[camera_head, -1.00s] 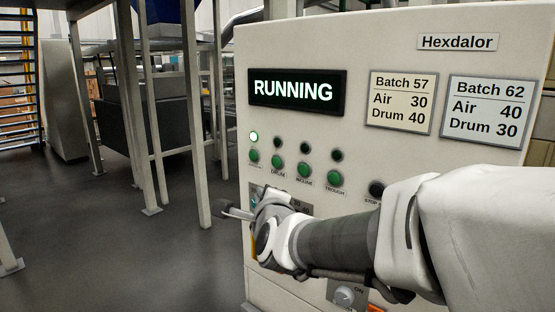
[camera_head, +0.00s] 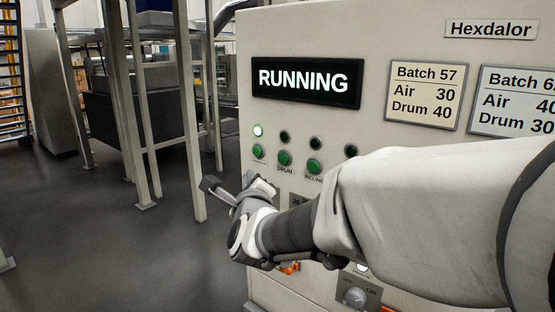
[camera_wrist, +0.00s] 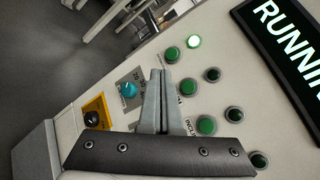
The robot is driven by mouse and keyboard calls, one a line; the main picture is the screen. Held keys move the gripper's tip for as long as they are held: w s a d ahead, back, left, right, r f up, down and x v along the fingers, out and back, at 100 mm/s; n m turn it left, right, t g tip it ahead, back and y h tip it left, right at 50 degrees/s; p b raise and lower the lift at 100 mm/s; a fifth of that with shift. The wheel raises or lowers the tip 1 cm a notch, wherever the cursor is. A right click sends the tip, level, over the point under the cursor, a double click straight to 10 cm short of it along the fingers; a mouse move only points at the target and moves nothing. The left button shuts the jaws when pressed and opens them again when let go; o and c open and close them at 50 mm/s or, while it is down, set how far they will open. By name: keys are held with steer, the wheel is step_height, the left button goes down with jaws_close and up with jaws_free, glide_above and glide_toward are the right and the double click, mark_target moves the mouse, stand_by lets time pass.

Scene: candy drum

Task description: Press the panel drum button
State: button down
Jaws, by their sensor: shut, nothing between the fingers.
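The panel drum button (camera_head: 285,158) is round and green, with a "DRUM" label under it and a dark lamp above it. In the wrist view the drum button (camera_wrist: 188,86) is just right of the fingers, and its label is partly hidden by them. My gripper (camera_head: 208,185) is shut and empty. In the head view it points left, below and left of the button. In the wrist view the fingertips (camera_wrist: 160,72) overlap the panel between the first green button (camera_wrist: 172,54) and a teal knob. I see no contact with the drum button.
The display (camera_head: 306,82) reads "RUNNING". The lamp (camera_head: 258,131) above the first button is lit green. The incline button (camera_head: 314,166) sits right of the drum button. A teal knob (camera_wrist: 128,90) and a black knob on yellow (camera_wrist: 92,118) lie left of the fingers. Grey posts (camera_head: 191,110) stand left of the panel.

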mark_target(283, 158)
steer(key=shift+w+d+b, duration=0.45)
steer(key=shift+w+d, duration=0.45)
steer(key=shift+w, duration=0.25)
steer(key=shift+w+d+b, duration=0.4)
steer(key=shift+w+d, duration=0.55)
steer(key=shift+w, duration=0.25)
steer(key=shift+w+d+b, duration=0.45)
steer(key=shift+w+d, duration=0.45)
steer(key=shift+w, duration=0.25)
steer(key=shift+w+d+f+b, duration=0.15)
steer(key=shift+w+b, duration=0.05)
steer(key=shift+b, duration=0.5)
steer(key=shift+w+d, duration=0.1)
